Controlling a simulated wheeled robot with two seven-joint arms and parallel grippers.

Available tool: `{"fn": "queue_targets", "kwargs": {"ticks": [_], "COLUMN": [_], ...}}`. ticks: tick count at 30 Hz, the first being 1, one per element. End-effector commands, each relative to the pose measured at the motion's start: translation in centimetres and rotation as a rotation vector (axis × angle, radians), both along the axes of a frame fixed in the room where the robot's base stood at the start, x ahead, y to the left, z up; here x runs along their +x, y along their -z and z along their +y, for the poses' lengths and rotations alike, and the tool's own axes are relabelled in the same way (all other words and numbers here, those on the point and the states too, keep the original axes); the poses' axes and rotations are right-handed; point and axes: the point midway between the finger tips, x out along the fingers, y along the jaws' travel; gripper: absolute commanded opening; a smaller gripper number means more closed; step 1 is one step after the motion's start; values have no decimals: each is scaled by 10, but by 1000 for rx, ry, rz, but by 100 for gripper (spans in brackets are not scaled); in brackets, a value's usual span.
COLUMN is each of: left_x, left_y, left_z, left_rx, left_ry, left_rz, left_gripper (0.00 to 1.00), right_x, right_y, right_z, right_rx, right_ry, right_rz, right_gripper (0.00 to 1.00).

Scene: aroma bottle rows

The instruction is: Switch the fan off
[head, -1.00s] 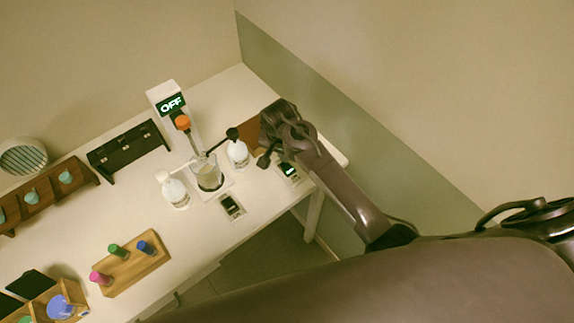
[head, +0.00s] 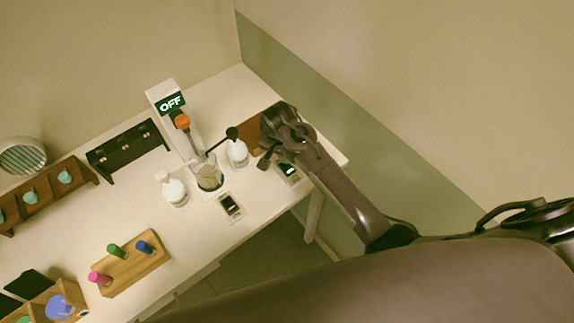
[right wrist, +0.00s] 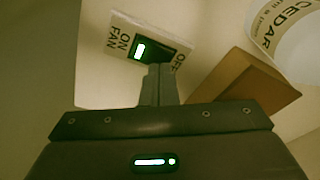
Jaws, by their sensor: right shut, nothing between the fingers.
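The fan switch (right wrist: 150,43) is a white plate marked FAN, ON and OFF in the right wrist view. Its dark rocker has a lit green window nearer the ON mark. In the head view the switch plate (head: 289,171) lies near the table's right end, partly behind my right gripper (head: 265,160). My right gripper is shut and empty. In the right wrist view its fingers (right wrist: 160,80) overlap the OFF side of the rocker; I cannot tell whether they touch it. A round white grilled unit (head: 22,157), probably the fan, stands at the back left. My left gripper is not in view.
A brown block (right wrist: 243,83) and a white bottle labelled CEDAR (right wrist: 290,40) are close to the switch. A second switch (head: 230,205) lies left of it. A beaker (head: 207,172) stands under a white tower whose display (head: 170,102) reads OFF.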

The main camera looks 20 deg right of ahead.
Motion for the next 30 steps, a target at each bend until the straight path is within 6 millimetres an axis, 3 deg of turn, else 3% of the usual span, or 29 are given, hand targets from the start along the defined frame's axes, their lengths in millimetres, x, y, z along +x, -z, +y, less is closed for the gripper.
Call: {"fn": "queue_targets", "kwargs": {"ticks": [24,30], "left_x": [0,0], "left_y": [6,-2], "left_z": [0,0], "left_rx": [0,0], "left_ry": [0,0], "left_rz": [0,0], "left_gripper": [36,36], "right_x": [0,0], "right_y": [13,5], "right_z": [0,0], "right_rx": [-1,0], "right_ry": [-1,-1], "right_rz": [1,1], "right_gripper": [0,0]}}
